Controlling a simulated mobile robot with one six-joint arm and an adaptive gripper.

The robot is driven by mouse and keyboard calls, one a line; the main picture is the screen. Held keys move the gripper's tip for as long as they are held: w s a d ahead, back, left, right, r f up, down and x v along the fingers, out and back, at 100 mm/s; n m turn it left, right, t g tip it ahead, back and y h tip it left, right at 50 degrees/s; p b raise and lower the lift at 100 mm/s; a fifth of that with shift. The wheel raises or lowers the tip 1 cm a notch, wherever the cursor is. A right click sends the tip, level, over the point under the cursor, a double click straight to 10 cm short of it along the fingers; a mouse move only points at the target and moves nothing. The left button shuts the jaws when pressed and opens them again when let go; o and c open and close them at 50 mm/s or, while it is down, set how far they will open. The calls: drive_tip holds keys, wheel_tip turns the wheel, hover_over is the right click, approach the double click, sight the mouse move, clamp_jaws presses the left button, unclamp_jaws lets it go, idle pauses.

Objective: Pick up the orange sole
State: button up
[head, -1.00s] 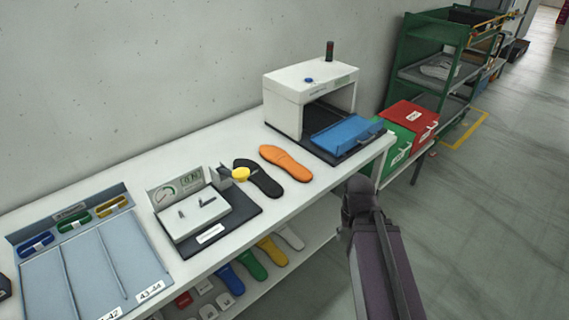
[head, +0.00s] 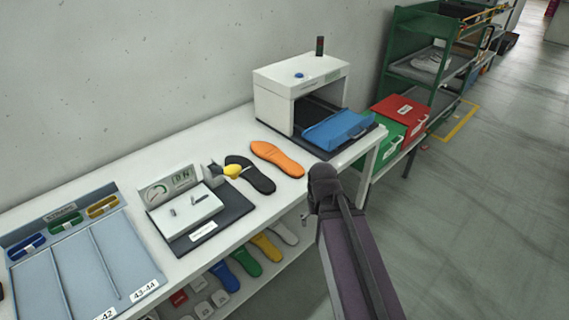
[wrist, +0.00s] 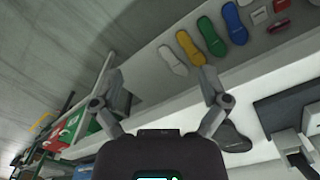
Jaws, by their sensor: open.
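The orange sole (head: 277,159) lies flat on the white bench top in the head view, between a black sole (head: 250,174) and the machine with the blue tray. I cannot make out the orange sole in the wrist view. My gripper (wrist: 160,80) shows in the wrist view with its two fingers spread wide and nothing between them. The black sole shows partly behind the right finger there (wrist: 234,139). In the head view my dark arm stands in front of the bench, right of the orange sole, and the fingers cannot be made out.
A white machine (head: 277,82) with a blue tray (head: 338,129) stands right of the sole. A gauge stand (head: 210,217) with a yellow-tipped part is to the left. Coloured soles (head: 245,262) lie on the lower shelf. Red (head: 400,114) and green boxes stand beyond the bench end.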

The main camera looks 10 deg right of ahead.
drive_tip(key=w+r+n+p, duration=0.3)
drive_tip(key=w+r+p, duration=0.1)
drive_tip(key=w, duration=1)
drive_tip(key=w+r+n+p, duration=0.4)
drive_tip(key=w, duration=1)
drive_tip(key=shift+w+a+r, duration=0.15)
drive_tip(key=shift+a+r, duration=0.05)
drive_tip(key=shift+r, duration=0.1)
drive_tip(key=shift+f, duration=0.2)
drive_tip(key=b, duration=0.8)
hover_over(300, 172)
wheel_tip(300, 172, down, 8)
drive_tip(key=shift+a+f, duration=0.1)
drive_tip(key=shift+f, duration=0.05)
drive_tip(key=shift+f+b, duration=0.1)
drive_tip(key=shift+b, duration=0.2)
wheel_tip(300, 172, down, 5)
drive_tip(key=b, duration=0.5)
